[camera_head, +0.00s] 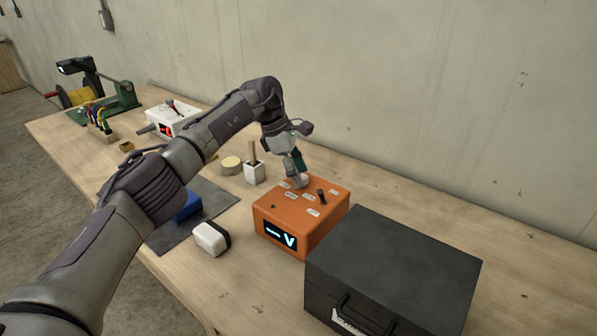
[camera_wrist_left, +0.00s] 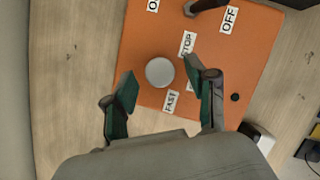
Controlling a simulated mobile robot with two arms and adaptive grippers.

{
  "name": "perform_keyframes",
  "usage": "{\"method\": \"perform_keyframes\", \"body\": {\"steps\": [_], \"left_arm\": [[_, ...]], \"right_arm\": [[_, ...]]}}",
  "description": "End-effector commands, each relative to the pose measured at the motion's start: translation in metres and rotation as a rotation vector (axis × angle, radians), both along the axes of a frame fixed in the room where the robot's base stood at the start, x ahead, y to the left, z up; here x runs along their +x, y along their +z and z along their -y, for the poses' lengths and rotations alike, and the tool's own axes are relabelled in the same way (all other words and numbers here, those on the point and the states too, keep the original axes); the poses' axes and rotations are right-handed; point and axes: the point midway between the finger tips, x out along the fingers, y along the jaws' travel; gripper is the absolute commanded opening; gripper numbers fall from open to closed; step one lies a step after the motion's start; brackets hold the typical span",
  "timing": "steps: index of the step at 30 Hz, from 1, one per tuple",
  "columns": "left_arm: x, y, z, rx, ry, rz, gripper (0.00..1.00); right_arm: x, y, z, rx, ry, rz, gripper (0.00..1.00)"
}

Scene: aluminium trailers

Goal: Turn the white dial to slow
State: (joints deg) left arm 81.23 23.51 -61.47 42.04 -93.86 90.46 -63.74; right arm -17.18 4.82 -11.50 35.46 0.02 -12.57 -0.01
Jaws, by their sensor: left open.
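The white dial (camera_wrist_left: 160,72) is a round, pale knob on the top of the orange box (camera_head: 270,210). It also shows in the head view (camera_head: 302,181), just under the gripper. My left gripper (camera_head: 297,169) reaches down over the box. In the wrist view its open green fingers (camera_wrist_left: 160,84) stand on either side of the dial, with gaps visible. White labels around the dial read STOP (camera_wrist_left: 187,44) and FAST (camera_wrist_left: 171,101). Another label is mostly hidden behind the right finger. I see no pointer mark on the dial. My right gripper is out of view.
A black lever (camera_head: 321,196) stands on the box near an OFF label (camera_wrist_left: 229,20). A black case (camera_head: 400,255) stands close at the front right. A white block (camera_head: 209,240) and a white cup (camera_head: 254,174) are to the left. The table behind the box is clear.

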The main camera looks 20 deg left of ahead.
Motion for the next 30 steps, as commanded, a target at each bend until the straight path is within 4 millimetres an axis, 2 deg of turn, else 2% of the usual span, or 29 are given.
{"method": "perform_keyframes", "body": {"steps": [5,12,18,22,30], "left_arm": [[0.0,0.02,-0.008,0.001,0.002,0.004,0.57],[-0.004,0.068,-0.028,0.001,0.002,0.003,0.57],[-0.006,0.098,-0.04,-0.001,0.002,0.003,0.57],[-0.007,0.108,-0.044,-0.001,0.0,0.001,0.57],[-0.008,0.11,-0.045,0.0,-0.001,0.001,0.57]], "right_arm": [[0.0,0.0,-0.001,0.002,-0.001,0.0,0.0],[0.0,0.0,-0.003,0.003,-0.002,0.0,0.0],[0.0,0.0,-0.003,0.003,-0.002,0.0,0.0],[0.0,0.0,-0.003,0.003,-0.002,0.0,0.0],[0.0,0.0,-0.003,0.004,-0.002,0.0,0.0]]}}
